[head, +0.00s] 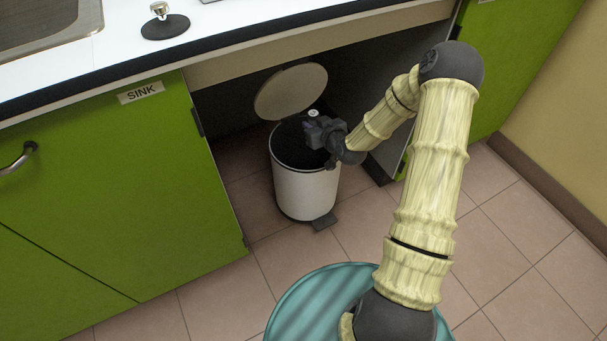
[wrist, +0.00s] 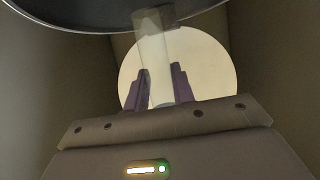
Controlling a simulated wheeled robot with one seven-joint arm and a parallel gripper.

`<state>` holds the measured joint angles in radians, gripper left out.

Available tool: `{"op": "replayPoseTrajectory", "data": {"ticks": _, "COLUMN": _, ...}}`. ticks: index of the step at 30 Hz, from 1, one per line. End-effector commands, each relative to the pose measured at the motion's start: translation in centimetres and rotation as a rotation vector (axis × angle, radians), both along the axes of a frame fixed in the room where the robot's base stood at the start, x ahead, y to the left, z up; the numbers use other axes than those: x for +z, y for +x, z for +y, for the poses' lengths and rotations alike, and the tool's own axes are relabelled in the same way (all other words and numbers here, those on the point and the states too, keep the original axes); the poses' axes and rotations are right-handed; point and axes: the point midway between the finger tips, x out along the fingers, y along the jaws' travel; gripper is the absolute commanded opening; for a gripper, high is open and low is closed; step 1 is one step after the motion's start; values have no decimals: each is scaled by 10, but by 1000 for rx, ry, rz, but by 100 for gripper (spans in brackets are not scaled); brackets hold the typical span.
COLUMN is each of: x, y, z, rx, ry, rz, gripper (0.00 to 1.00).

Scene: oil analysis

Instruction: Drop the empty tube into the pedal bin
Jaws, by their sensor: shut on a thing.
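The pedal bin (head: 305,192) is a white cylinder with a dark inside, standing on the floor under the counter. Its round cream lid (head: 291,91) is raised, and a pale disc that looks like this lid (wrist: 205,65) fills the middle of the wrist view. My gripper (head: 316,132) is over the bin's open mouth, toward its right side. In the wrist view its two dark fingers (wrist: 162,90) are shut on the translucent, pale tube (wrist: 153,58). A small pale round end just above the gripper in the head view seems to be the tube.
The bin's dark pedal (head: 324,222) sticks out at its front. Green cabinets (head: 100,200) stand left of the bin, and the counter (head: 215,30) overhangs behind it. A dark side wall (head: 390,155) closes the recess on the right. The tiled floor in front is partly clear.

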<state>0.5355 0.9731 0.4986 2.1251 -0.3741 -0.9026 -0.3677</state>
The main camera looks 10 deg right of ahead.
Motion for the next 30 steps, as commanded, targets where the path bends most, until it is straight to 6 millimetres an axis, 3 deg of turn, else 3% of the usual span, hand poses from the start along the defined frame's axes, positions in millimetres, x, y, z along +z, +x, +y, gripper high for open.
{"op": "replayPoseTrajectory", "data": {"ticks": 1, "x": -11, "y": 2, "z": -1, "rx": 3, "ry": -1, "rz": -3, "gripper": 4}}
{"op": "replayPoseTrajectory", "data": {"ticks": 19, "x": -15, "y": 3, "z": 1, "rx": 13, "ry": 0, "rz": 0, "gripper": 4}}
{"op": "replayPoseTrajectory", "data": {"ticks": 30, "x": -55, "y": 3, "z": 2, "rx": 13, "ry": 1, "rz": 0, "gripper": 4}}
